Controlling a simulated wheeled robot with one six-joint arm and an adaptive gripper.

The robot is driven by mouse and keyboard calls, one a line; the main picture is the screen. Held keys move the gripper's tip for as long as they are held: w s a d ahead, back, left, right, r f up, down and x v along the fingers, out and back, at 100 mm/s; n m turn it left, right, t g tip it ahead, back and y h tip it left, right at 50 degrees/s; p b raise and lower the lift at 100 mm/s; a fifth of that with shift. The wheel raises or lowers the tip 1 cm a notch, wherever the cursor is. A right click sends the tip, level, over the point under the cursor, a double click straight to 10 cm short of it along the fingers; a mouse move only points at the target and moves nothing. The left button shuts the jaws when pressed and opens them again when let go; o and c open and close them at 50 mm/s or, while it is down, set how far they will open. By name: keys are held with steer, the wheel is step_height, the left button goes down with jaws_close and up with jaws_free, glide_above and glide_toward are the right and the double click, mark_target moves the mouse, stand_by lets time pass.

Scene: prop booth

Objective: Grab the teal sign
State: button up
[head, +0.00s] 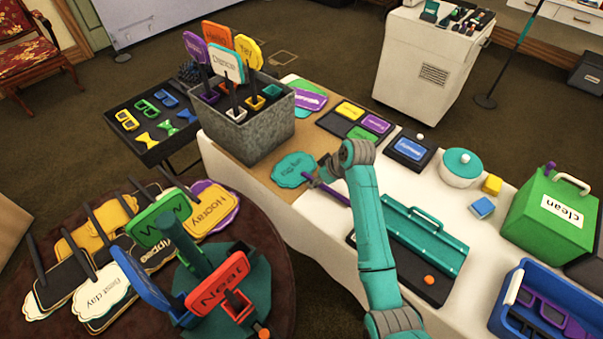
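The teal sign (292,168) has a scalloped edge and dark lettering too small to read. It is by the brown strip of the white-covered table. A purple stick (337,196) runs from near its right edge toward the lower right and looks like its handle. My gripper (318,182) is at the sign's right side, over the upper part of the stick. The fingers are small and overlap the stick, so I cannot tell whether they are closed on it. I cannot tell whether the sign rests on the table or is slightly raised.
A grey stone-look box (262,128) with several upright signs stands behind the teal sign. A teal toolbox (425,240) lies beside my forearm. A round table (265,215) at lower left holds more signs. A green "clean" box (548,218) and teal canister (461,168) are right.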

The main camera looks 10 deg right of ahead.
steer(key=shift+f, duration=0.1)
jaws_close()
